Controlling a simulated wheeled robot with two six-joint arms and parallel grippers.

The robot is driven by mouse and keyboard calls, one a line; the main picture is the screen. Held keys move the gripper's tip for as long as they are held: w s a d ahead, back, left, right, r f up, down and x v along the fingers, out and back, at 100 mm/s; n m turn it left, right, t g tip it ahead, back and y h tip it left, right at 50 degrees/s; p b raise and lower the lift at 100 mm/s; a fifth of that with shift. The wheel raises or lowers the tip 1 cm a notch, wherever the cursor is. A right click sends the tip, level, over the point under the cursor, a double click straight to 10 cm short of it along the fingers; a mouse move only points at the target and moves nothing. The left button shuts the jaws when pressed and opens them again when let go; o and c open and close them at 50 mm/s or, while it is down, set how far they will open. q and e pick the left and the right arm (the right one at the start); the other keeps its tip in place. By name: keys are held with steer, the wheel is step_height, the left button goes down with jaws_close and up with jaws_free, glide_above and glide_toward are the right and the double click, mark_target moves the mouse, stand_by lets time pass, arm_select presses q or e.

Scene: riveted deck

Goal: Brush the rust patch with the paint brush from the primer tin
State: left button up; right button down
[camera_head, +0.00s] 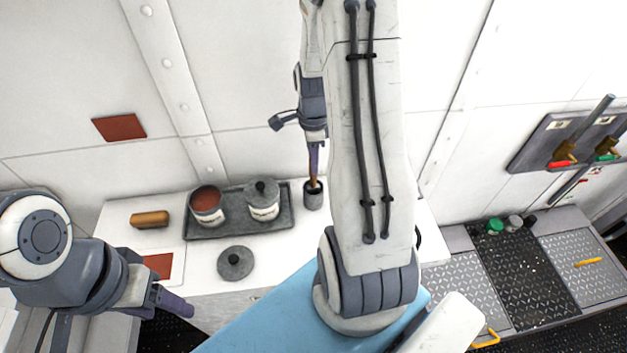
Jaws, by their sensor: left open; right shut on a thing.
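My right gripper (315,165) points down above a small dark grey cup (313,201) and is shut on the brown handle of the paint brush (313,182). The brush stands about upright, its lower end hidden in the cup. An open tin with red-brown contents (207,202), seemingly the primer tin, stands on a dark tray left of the cup. A red-brown patch (120,127), seemingly the rust patch, is on the white wall at upper left. Another red-brown square (158,266) lies on a white sheet on the counter. My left gripper (172,304) is open and empty near the counter's front.
A lidded tin (262,205) shares the tray (228,231) with the open tin. A round dark lid (235,263) lies in front. An orange-brown block (150,219) lies at left. A panel with levers (570,140) is at right. My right arm hides the middle.

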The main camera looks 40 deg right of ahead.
steer(key=shift+r+p, duration=3.15)
steer(key=shift+r, duration=0.65)
